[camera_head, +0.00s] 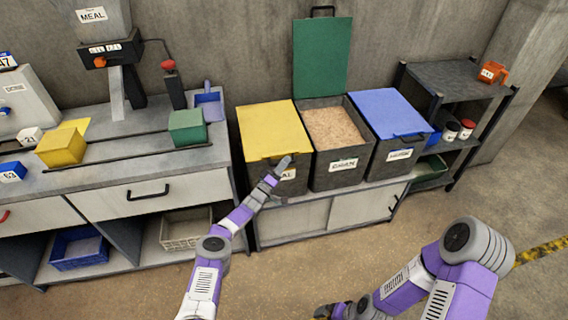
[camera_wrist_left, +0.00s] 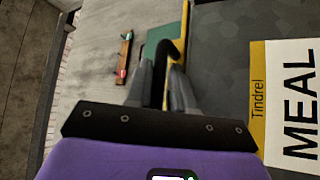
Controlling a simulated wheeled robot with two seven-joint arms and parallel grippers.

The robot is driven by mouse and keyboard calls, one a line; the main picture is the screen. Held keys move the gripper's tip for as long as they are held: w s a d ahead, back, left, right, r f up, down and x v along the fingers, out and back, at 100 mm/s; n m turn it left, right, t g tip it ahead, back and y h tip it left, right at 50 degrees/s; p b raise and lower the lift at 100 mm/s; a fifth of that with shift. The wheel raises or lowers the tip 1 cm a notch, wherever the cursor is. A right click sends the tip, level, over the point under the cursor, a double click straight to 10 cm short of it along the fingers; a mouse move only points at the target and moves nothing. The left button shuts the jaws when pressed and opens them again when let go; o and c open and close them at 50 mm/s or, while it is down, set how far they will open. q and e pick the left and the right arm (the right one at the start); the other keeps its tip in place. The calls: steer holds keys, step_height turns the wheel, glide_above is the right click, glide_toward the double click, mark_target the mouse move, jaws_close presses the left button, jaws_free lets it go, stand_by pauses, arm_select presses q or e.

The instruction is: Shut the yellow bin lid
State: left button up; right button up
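The yellow lid (camera_head: 270,130) lies flat over the left bin of the row, down to its front edge. The bin's front label, partly hidden in the head view, reads MEAL (camera_wrist_left: 298,100) in the left wrist view. My left gripper (camera_head: 286,161) is at the front edge of this lid. In the left wrist view its fingers (camera_wrist_left: 163,80) stand close on both sides of a black curved handle (camera_wrist_left: 170,48) beside the lid's yellow edge, and look shut on it.
The middle bin (camera_head: 338,172) is open and full of grain, its green lid (camera_head: 321,55) standing up behind. The right bin has a closed blue lid (camera_head: 388,112). A workbench (camera_head: 140,175) stands left, a dark shelf (camera_head: 448,78) right. The floor in front is clear.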

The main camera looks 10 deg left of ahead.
arm_select(q)
steer(key=shift+o, duration=1.4)
steer(key=shift+f, duration=0.45)
steer(key=shift+r, duration=0.1)
steer(key=shift+s+a+p, duration=0.2)
steer(key=shift+s+p, duration=0.15)
steer(key=shift+p, duration=0.1)
steer(key=p+v, duration=0.3)
steer(key=v, duration=0.3)
steer(key=shift+s+f, duration=0.2)
steer(key=shift+s, duration=0.15)
steer(key=shift+a, duration=0.1)
